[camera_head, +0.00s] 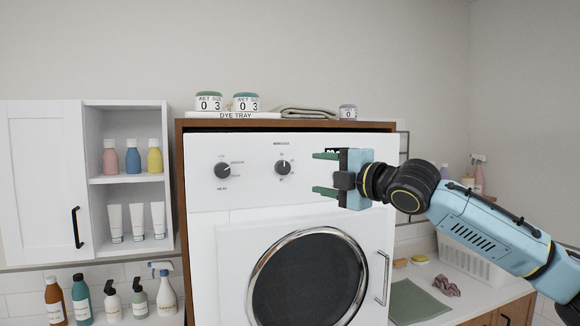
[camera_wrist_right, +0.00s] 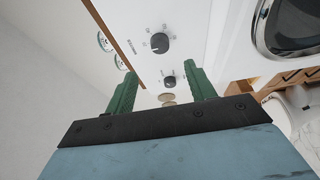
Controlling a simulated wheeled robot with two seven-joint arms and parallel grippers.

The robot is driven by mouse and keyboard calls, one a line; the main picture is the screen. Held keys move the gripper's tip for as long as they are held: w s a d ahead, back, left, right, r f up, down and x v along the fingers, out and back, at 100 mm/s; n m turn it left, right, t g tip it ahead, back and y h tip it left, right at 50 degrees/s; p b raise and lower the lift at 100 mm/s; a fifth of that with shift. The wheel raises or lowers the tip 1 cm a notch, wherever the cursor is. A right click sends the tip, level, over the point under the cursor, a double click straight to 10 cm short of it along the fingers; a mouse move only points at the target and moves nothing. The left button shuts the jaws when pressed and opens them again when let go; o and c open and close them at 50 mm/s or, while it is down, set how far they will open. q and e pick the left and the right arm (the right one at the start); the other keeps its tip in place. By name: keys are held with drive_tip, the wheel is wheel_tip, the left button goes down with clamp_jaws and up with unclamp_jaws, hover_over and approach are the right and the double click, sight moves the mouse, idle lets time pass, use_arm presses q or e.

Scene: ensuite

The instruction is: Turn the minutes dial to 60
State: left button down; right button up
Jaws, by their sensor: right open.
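The minutes dial (camera_head: 283,167) is a round dark knob, the right one of two on the white dryer's panel. Small marks surround it; I cannot read its exact setting. It shows larger in the right wrist view (camera_wrist_right: 160,43). My right gripper (camera_head: 318,173) comes in from the right and is open, its two green fingers pointing left, one above the other. Its fingertips are just right of the dial in the head view, with nothing between them. In the wrist view the fingers (camera_wrist_right: 163,75) show apart. The gripper partly hides a dark display. My left gripper is not in view.
The heat dial (camera_head: 222,170) sits left of the minutes dial. The round dryer door (camera_head: 310,280) is below, with a handle (camera_head: 383,278) at right. A dye tray (camera_head: 235,115) with jars stands on top. A shelf of bottles (camera_head: 125,165) is at left.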

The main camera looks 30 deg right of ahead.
sight(286, 169)
drive_tip(key=w+p, duration=0.1)
drive_tip(key=w, duration=0.2)
drive_tip(key=w+a+p, duration=0.1)
drive_tip(key=w, duration=0.2)
drive_tip(key=w+p, duration=0.1)
drive_tip(key=w, duration=0.2)
drive_tip(key=shift+a+r, duration=0.15)
drive_tip(key=shift+a, duration=0.1)
drive_tip(key=shift+w+a+p, duration=0.1)
drive_tip(key=shift+w+p, duration=0.2)
drive_tip(key=shift+w, duration=0.5)
drive_tip(key=c, duration=1)
drive_tip(key=shift+f, duration=0.2)
